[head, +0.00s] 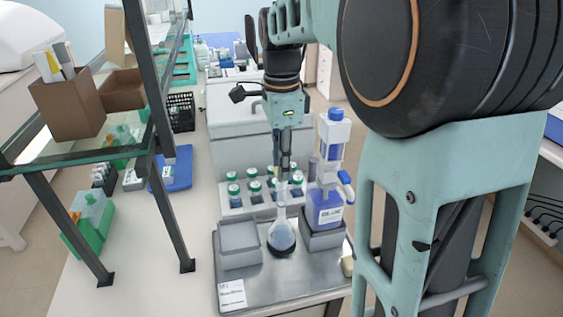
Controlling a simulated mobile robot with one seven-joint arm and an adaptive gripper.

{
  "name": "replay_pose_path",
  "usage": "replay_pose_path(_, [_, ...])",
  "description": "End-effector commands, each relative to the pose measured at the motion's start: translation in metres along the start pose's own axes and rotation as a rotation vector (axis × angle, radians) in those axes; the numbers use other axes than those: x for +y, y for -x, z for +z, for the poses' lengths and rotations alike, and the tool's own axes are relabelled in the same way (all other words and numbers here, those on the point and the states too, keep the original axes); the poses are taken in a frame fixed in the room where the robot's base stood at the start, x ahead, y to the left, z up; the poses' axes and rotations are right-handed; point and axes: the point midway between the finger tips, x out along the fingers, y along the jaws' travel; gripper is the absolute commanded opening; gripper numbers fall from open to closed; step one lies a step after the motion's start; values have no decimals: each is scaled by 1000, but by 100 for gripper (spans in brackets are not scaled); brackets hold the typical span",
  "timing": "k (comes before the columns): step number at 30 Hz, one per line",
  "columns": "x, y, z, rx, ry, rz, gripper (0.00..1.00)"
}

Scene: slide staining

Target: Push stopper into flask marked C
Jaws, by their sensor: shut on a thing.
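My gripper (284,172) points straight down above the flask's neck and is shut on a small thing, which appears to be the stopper. The fingers hide most of it. Its lower end is close to the flask's mouth; I cannot tell whether they touch.
A blue-and-white dispenser bottle (325,208) stands close right of the flask. A grey open box (238,243) is close left. A rack of green-capped bottles (234,202) stands behind. A glass shelf (70,155) on dark posts is at left.

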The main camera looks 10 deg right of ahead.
Motion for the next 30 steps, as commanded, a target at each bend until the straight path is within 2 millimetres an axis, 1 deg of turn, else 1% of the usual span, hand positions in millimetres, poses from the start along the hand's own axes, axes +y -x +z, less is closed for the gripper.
replay_pose_path(14, [0,-1,0,0,0,1,11])
replay_pose_path(30, [0,-8,0,0,0,1,11])
